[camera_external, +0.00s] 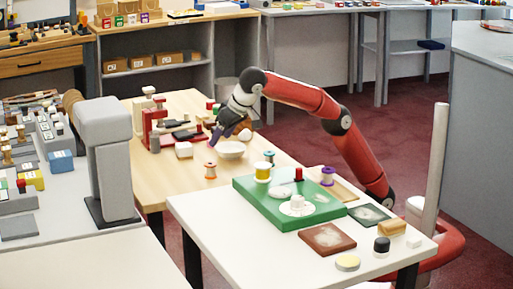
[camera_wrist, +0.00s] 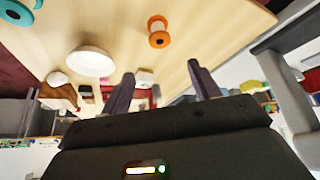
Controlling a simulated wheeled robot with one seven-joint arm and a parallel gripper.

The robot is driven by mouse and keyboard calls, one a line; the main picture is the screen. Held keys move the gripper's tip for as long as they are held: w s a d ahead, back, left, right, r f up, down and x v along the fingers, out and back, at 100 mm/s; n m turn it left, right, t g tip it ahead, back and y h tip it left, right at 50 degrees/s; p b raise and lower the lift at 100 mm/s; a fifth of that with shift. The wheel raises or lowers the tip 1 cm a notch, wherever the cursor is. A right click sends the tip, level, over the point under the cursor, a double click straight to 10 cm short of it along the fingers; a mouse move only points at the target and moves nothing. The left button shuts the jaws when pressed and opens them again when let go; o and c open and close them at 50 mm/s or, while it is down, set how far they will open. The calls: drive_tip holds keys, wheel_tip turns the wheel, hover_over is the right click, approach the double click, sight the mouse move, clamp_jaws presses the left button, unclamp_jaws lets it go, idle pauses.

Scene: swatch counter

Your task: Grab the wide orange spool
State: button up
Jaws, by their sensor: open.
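An orange spool (camera_external: 210,171) stands upright on the light wooden table, near its front edge and left of the white bowl. In the wrist view the orange spool (camera_wrist: 158,42) shows at the top middle, beyond the fingertips and apart from them. My gripper (camera_external: 216,142) is above the table behind the spool and the bowl, with its dark fingers slanting down. In the wrist view my gripper (camera_wrist: 163,82) is open, with nothing held between its two fingers.
A white bowl (camera_external: 231,150) stands beside the spool; it also shows in the wrist view (camera_wrist: 91,61). A teal spool (camera_external: 269,157) is to the right. A red-and-black device (camera_external: 156,128) and a white block (camera_external: 184,150) are to the left. Bare wood surrounds the orange spool.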

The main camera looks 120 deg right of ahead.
hover_over(213, 164)
drive_tip(key=s+a, duration=0.2)
drive_tip(key=a, duration=0.1)
drive_tip(key=shift+f, duration=2.2)
drive_tip(key=x, duration=0.7)
drive_tip(key=shift+d+f, duration=0.15)
drive_tip(key=c, duration=1.1)
drive_tip(key=shift+o, duration=0.2)
